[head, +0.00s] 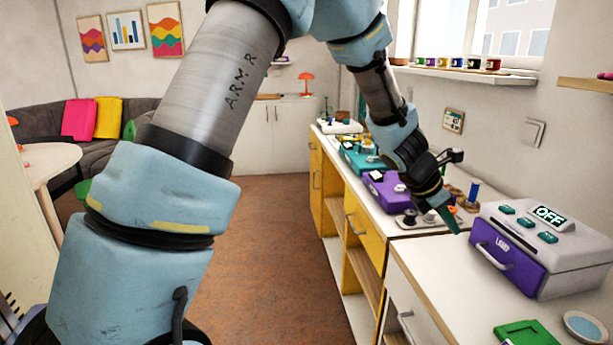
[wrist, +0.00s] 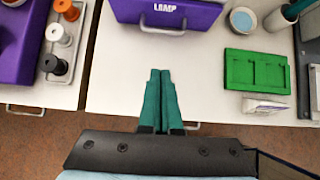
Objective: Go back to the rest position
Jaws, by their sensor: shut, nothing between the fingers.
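My gripper (head: 447,217) hangs from my raised arm over the counter in the head view, near the front edge. In the wrist view my gripper (wrist: 160,78) shows two green fingers pressed together, with nothing between them. The fingers point at the purple front of the lamp box (wrist: 166,14), apart from it. In the head view the lamp box (head: 510,262) stands to the right of my gripper, with a display reading OFF.
The white counter (head: 425,260) has bare room before the lamp box. A green tray (wrist: 257,71) and a blue-topped dish (wrist: 242,20) lie to the right. Spools (wrist: 54,67) and a purple box (head: 384,189) stand to the left. The brown floor (head: 275,250) is open.

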